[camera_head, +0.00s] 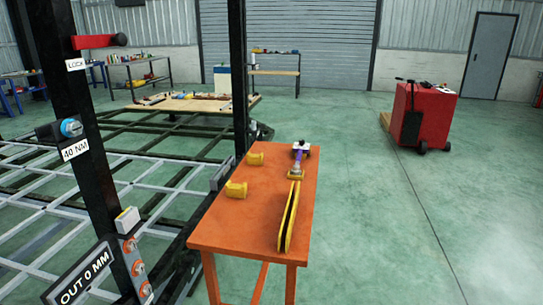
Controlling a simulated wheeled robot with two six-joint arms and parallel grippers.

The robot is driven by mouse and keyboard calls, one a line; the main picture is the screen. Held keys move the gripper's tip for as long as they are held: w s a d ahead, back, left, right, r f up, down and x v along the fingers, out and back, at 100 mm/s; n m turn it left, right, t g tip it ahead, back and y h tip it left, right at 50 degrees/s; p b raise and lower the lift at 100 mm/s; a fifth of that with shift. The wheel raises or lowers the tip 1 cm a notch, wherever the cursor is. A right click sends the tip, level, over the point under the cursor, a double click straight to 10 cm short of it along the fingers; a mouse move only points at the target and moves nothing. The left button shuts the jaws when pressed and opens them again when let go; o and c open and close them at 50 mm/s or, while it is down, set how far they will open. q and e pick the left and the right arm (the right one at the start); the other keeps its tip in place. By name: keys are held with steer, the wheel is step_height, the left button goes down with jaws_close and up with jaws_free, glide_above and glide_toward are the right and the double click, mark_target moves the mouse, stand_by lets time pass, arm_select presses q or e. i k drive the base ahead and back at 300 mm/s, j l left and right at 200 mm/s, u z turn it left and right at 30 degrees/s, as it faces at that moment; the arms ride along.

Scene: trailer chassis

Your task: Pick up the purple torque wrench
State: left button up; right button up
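The purple torque wrench (299,160) lies lengthwise near the far right part of the orange table (222,229). Its purple shaft shows between a dark and pale piece at the far end and a yellow piece at the near end. I cannot tell exactly how it rests on these. Neither of my grippers is in the head view.
A long yellow and black object (288,218) lies nearer on the table. Yellow blocks (236,190) and (255,159) sit along its left side. A black post (92,160) and chassis frame stand left. A red cart (424,116) stands back right; floor right is clear.

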mark_target(296, 171)
steer(key=u, duration=1.8)
steer(key=l+u, duration=0.2)
steer(key=l, duration=0.5)
steer(key=k+l+u, duration=0.2)
steer(key=l, duration=0.45)
steer(key=l+u, duration=0.2)
steer(key=l, duration=0.45)
